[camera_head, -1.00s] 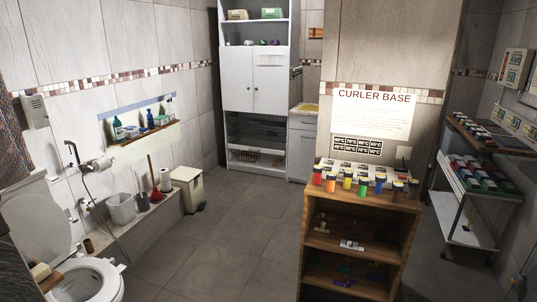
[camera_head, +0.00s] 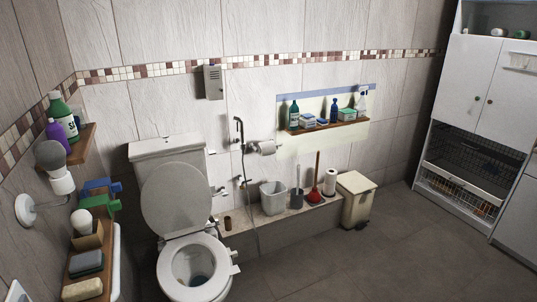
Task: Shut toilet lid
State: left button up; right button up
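The toilet stands at the left of centre against the tiled wall. Its lid (camera_head: 177,197) is raised and leans back toward the white cistern (camera_head: 168,149). The seat ring (camera_head: 186,255) lies down on the bowl (camera_head: 195,283), and the opening of the bowl shows. Neither of my grippers shows in the head view.
At the left, a wooden shelf (camera_head: 92,262) holds soap and sponges, with a wall-mounted lamp-like fixture (camera_head: 50,170) above it. The floor (camera_head: 370,262) at the right is clear.

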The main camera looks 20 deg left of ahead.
aim_at(176, 200)
jog(key=i+l+u, duration=0.1)
jog(key=i+u, duration=0.35)
jog(key=i+l+u, duration=0.25)
jog(key=u, duration=0.25)
jog(key=i+l+u, duration=0.6)
jog(key=l+u, duration=0.3)
jog(key=j, duration=0.1)
